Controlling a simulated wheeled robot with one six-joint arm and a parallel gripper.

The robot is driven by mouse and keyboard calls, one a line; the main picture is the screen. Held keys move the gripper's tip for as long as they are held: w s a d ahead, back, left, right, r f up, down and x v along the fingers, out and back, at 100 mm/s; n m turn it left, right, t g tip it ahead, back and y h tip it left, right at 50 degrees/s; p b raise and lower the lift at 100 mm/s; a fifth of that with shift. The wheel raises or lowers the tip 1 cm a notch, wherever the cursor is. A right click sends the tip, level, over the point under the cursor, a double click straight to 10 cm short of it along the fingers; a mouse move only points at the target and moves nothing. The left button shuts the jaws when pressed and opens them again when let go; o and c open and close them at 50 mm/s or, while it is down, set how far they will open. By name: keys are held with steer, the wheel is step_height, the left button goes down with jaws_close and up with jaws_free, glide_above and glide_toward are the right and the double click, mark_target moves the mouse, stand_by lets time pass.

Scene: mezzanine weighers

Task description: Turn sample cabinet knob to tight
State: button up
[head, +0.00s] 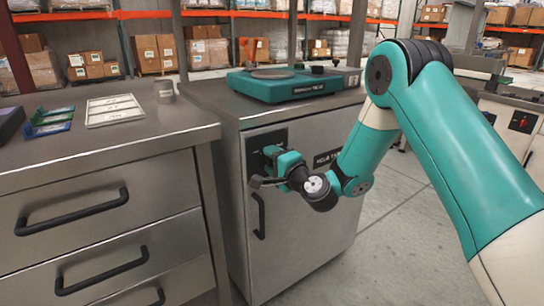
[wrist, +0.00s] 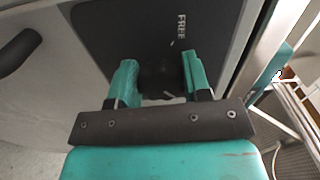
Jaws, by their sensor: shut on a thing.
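The sample cabinet (head: 300,240) is a grey metal cabinet in the middle of the head view, with a dark plate high on its front. In the wrist view this plate (wrist: 110,25) carries the white word FREE and a small white mark below it. The dark knob (wrist: 162,78) sits on the plate between my two teal fingers. My gripper (wrist: 160,68) is shut on the knob, one finger on each side. In the head view my gripper (head: 268,160) reaches the cabinet front and hides the knob. I cannot clearly read the knob's setting.
A black door handle (head: 259,215) is just below my gripper; it also shows at the left of the wrist view. A teal weigher (head: 290,86) stands on the cabinet top. A steel drawer bench (head: 100,210) is on the left. Floor at right is open.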

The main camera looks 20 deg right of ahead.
steer(key=shift+m+p, duration=0.45)
steer(key=shift+m, duration=0.65)
steer(key=o, duration=0.9)
steer(key=shift+s, duration=0.1)
